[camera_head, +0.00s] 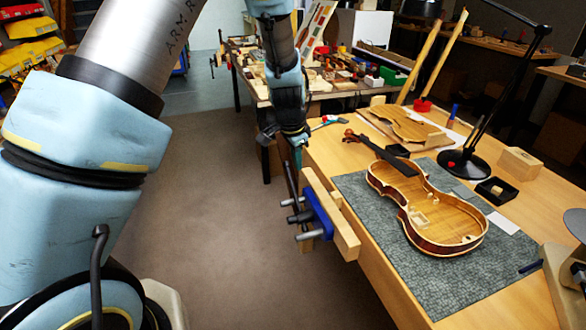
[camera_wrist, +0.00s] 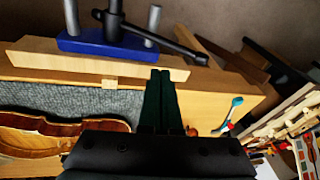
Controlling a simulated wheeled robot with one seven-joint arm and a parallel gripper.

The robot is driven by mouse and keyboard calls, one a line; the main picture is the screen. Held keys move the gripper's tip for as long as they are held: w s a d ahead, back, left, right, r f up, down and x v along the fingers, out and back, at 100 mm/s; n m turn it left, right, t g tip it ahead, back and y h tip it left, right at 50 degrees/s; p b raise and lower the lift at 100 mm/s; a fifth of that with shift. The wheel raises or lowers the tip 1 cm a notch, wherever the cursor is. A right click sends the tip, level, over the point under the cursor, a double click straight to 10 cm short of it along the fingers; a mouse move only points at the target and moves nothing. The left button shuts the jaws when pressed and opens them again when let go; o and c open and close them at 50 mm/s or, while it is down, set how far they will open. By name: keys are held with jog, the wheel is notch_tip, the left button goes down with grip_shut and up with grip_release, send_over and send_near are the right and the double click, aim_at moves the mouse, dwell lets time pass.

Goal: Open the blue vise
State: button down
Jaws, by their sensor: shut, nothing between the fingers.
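The blue vise (camera_head: 319,214) is mounted at the left edge of the workbench, with a long wooden jaw and grey rods sticking out to the left. In the wrist view the vise's blue body (camera_wrist: 104,43) is at the top, with its dark handle bar (camera_wrist: 165,38) reaching right. The wooden jaw (camera_wrist: 90,62) lies below it. My gripper (camera_head: 297,160) is beyond the far end of the jaw, above the bench edge. In the wrist view my gripper's dark green fingers (camera_wrist: 161,76) are together and empty, their tips appearing near the jaw, apart from the handle. Contact cannot be told.
An open violin body (camera_head: 445,215) lies on a grey mat (camera_head: 447,285) on the workbench. A violin plate (camera_head: 405,124), black lamp (camera_head: 462,163) and black tray (camera_head: 496,191) stand behind. A cluttered bench is farther back. The floor left of the vise is clear.

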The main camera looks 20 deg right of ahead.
aim_at(292, 182)
jog(key=f, duration=0.1)
jog(key=w+f+p, duration=0.1)
jog(key=f, duration=0.1)
jog(key=w+f, duration=0.1)
jog(key=f, duration=0.1)
jog(key=shift+w+a+f+p, duration=0.1)
jog(key=shift+w+a+p, duration=0.05)
jog(key=shift+w+p, duration=0.15)
jog(key=shift+w+f, duration=0.1)
